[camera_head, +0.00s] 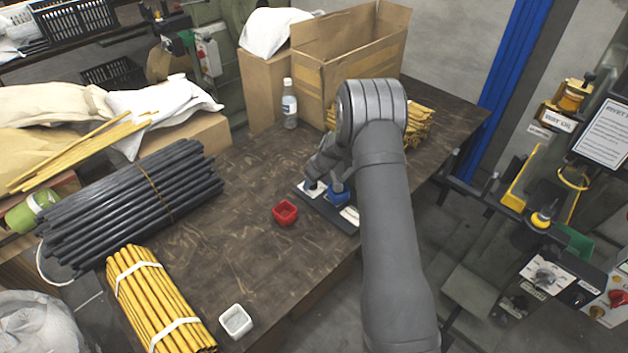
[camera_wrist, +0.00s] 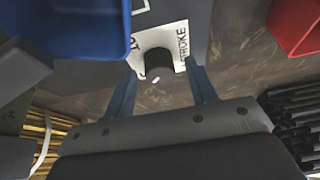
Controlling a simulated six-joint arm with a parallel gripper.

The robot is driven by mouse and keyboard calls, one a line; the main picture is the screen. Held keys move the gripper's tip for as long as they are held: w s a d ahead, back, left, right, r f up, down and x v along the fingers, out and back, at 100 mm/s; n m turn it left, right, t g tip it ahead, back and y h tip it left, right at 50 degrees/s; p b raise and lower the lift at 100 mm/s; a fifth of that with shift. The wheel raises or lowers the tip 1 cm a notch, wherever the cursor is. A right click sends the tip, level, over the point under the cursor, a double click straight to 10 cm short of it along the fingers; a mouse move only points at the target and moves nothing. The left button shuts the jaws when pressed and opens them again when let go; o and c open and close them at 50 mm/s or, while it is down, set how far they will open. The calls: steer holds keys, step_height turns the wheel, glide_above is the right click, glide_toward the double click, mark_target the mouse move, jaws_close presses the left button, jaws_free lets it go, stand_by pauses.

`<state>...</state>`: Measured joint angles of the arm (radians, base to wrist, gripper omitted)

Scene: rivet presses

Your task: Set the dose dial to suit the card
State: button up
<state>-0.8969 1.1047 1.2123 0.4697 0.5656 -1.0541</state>
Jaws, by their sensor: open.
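A dark knob (camera_wrist: 158,63) sits on a white label plate (camera_wrist: 178,36) in the wrist view. The plate reads "STROKE" on its right side; lettering on its left is partly cut off. A small white mark shows at the knob's near edge. My gripper (camera_wrist: 162,68) is open, one finger on each side of the knob; I cannot tell whether they touch it. In the head view my gripper (camera_head: 314,182) is low over the dark panel (camera_head: 322,209), and the knob is hidden there. I cannot make out a dose label or tell which card applies.
A blue cup (camera_head: 339,194) stands on the panel close to my gripper. A red cup (camera_head: 285,212) and a white cup (camera_head: 235,320) stand on the table. A bottle (camera_head: 289,104) and open carton (camera_head: 350,50) are behind. A printed sign (camera_head: 603,133) hangs at right.

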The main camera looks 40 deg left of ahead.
steer(key=v, duration=1.7)
steer(key=shift+d+r, duration=0.15)
steer(key=x, duration=1.7)
steer(key=shift+f, duration=0.2)
steer(key=shift+r, duration=0.1)
